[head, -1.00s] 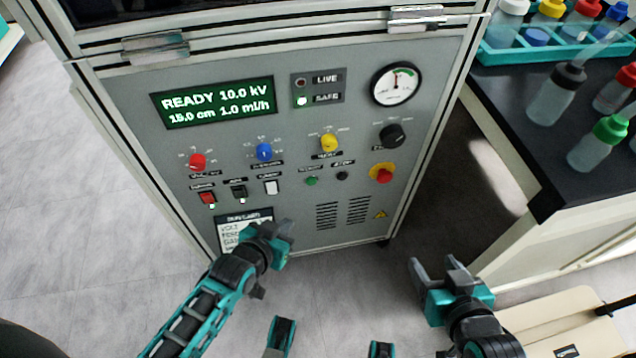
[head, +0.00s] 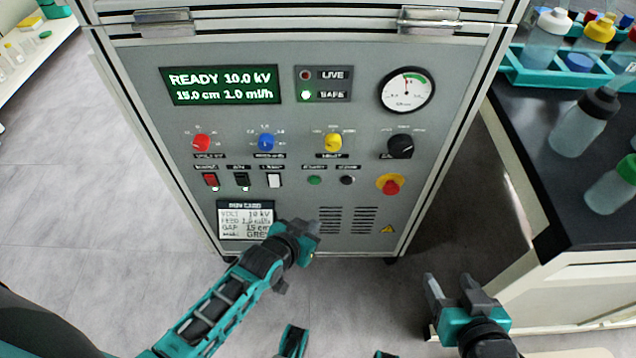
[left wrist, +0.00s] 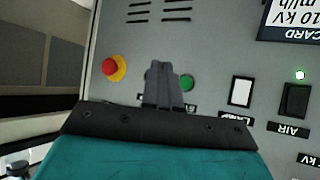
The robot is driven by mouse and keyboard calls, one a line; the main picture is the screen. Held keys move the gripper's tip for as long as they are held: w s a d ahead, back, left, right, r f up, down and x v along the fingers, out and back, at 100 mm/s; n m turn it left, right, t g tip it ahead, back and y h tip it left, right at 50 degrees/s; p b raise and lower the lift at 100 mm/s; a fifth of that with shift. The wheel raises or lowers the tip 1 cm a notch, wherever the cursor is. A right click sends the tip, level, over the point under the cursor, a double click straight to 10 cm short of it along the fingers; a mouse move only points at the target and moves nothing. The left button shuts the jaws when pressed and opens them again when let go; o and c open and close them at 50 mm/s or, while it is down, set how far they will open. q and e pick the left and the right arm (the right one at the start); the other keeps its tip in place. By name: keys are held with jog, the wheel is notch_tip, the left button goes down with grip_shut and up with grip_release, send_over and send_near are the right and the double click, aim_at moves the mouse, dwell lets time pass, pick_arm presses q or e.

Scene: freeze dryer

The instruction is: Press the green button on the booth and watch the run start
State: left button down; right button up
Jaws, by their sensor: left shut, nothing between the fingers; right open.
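The green button (head: 314,180) is small and round on the booth's grey front panel (head: 300,110), left of a black button (head: 347,180). In the left wrist view the green button (left wrist: 187,82) shows just beside my left fingertips, partly covered by them. My left gripper (head: 312,232) is shut and empty, in front of the panel and below the button in the head view; I cannot tell whether it touches anything. My right gripper (head: 455,285) is open and empty, low on the right. The booth display (head: 221,86) reads READY 10.0 kV, 15.0 cm, 1.0 ml/h. The SAFE lamp (head: 306,96) is lit and LIVE (head: 306,75) is dark.
A red emergency knob (head: 391,186) on yellow sits right of the buttons. Red, blue and yellow dials, rocker switches and a gauge (head: 406,91) share the panel. A dark bench (head: 520,125) with bottles stands at the right. Floor at the left is clear.

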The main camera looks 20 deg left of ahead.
aim_at(314, 181)
dwell(0.4)
pick_arm(q)
jog(key=w+a+b, duration=0.2)
jog(key=w+b, duration=0.2)
jog(key=w, duration=0.4)
jog(key=shift+w+a, duration=0.25)
dwell(1.9)
jog(key=shift+w+a, duration=0.1)
jog(key=shift+w, duration=0.3)
